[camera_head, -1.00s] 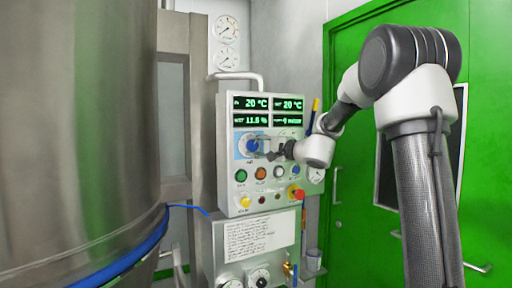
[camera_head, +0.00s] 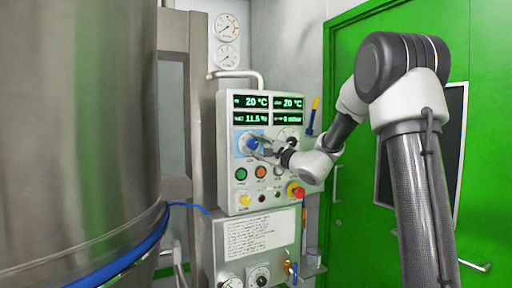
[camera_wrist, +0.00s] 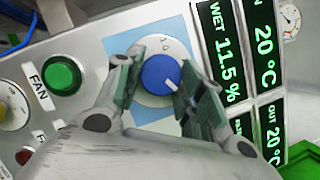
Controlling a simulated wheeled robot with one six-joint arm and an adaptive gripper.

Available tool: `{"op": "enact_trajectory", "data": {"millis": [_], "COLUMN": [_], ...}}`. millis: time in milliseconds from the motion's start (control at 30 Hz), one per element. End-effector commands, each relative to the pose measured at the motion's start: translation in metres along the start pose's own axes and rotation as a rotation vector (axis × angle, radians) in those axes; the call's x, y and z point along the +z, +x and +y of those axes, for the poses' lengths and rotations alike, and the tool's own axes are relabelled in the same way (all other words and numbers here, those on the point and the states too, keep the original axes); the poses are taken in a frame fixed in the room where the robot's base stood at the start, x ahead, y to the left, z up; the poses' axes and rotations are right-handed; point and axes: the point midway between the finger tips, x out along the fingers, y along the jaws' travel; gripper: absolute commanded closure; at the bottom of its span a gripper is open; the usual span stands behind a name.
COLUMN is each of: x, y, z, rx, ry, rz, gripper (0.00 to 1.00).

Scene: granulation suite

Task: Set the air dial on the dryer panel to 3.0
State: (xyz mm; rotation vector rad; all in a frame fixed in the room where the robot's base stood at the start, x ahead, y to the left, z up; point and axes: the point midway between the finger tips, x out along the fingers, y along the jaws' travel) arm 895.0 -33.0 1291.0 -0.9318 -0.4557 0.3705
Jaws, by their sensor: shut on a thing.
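The dryer panel (camera_head: 228,185) is a pale box on the wall. Its air dial is a blue knob (camera_head: 250,142) on a blue-and-white plate, upper left on the panel below the displays. In the wrist view the blue knob (camera_wrist: 160,75) sits between the two fingers, with a white pointer mark toward its lower right. My gripper (camera_wrist: 157,82) is shut on the knob; it also shows in the head view (camera_head: 262,147) coming from the right. The fingers hide parts of the dial scale, so the setting cannot be read.
Green FAN button (camera_wrist: 62,75), an orange button (camera_head: 260,172) and a red-yellow knob (camera_head: 295,190) sit below the dial. The displays (camera_head: 268,110) are above. A large steel vessel (camera_head: 80,140) stands at left, a green door (camera_head: 350,215) at right.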

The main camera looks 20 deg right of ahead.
Motion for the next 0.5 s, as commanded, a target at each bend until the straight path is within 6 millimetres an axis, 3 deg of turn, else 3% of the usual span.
{"op": "enact_trajectory", "data": {"millis": [333, 367, 467, 500], "x": [0.0003, 0.0003, 0.0002, 0.0002], "y": [-0.0002, -0.0002, -0.0001, -0.0001], "z": [0.0011, 0.0011, 0.0010, 0.0009], "rx": [0.001, 0.001, 0.001, 0.001], "ry": [0.003, 0.003, 0.003, 0.003], "rz": [-0.001, -0.001, 0.000, 0.000], "gripper": [0.86, 0.58, 0.40, 0.40]}}
